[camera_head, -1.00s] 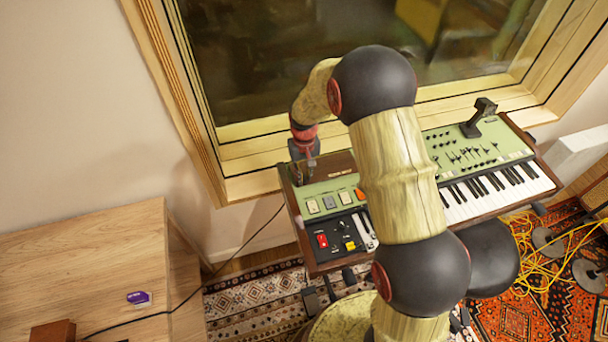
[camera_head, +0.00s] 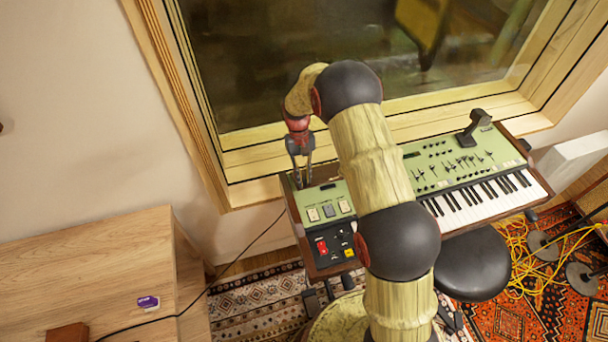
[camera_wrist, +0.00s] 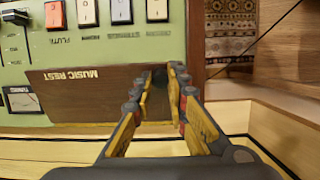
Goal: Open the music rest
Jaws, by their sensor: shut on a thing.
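The music rest (camera_wrist: 85,90) is a dark brown panel with its name printed upside down in the wrist view. It lies along the window-side edge of the green keyboard instrument (camera_head: 440,160). In the head view my gripper (camera_head: 302,178) points down at the instrument's left back corner. My arm hides part of the panel there. I cannot tell how far the panel is tilted.
The window sill (camera_head: 250,190) runs close behind the instrument. A wooden desk (camera_head: 80,260) stands at the left, apart from the instrument. A dark stool (camera_head: 472,264) is in front of the keys. A black device (camera_head: 474,127) stands on the instrument's right back part.

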